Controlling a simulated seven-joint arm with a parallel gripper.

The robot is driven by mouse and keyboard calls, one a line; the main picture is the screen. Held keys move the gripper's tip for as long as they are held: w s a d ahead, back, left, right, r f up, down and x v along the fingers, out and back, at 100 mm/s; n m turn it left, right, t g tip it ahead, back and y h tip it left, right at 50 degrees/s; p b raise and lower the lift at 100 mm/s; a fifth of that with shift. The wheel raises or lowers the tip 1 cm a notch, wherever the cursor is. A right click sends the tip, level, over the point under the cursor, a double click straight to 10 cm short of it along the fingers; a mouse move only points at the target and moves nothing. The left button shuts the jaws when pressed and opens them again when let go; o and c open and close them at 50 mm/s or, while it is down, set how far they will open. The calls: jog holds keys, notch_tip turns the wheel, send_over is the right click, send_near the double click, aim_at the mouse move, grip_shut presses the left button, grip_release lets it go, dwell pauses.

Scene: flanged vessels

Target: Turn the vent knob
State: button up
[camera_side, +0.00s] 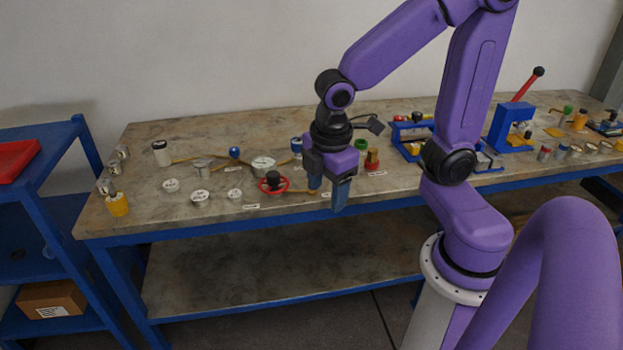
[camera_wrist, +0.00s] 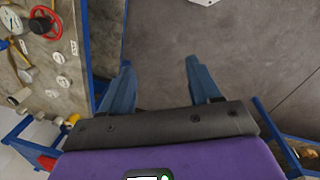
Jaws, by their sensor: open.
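My gripper (camera_side: 327,193) is open and empty, pointing down at the front edge of the workbench (camera_side: 210,228). In the wrist view its two blue fingers (camera_wrist: 160,82) are spread apart over the floor beside the bench edge. I cannot tell which fitting is the vent knob, as the labels are too small to read. A red handwheel (camera_side: 273,184) lies just left of my gripper; it also shows in the wrist view (camera_wrist: 45,23). A blue knob (camera_side: 297,145) and a green knob (camera_side: 361,145) stand behind my gripper. No fitting is between the fingers.
Several round metal vessels (camera_side: 263,163) and a blue ball handle (camera_side: 234,152) stand left of my gripper. A red-brown fitting (camera_side: 372,160) is just to its right. Blue presses (camera_side: 510,128) stand farther right.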

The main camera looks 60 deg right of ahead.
jog(key=w+d+f+n+g+h, duration=0.1)
jog(key=w+d+f+n+h, duration=0.15)
jog(key=w+d, duration=0.7)
jog(key=w+d+f+n+h, duration=0.1)
jog(key=w+d+f+n, duration=0.15)
jog(key=w+d, duration=0.7)
jog(key=shift+m, duration=0.5)
jog(key=x, duration=1.7)
jog(key=shift+w+a+f, duration=0.1)
jog(key=shift+w+a, duration=0.25)
jog(key=c, duration=1)
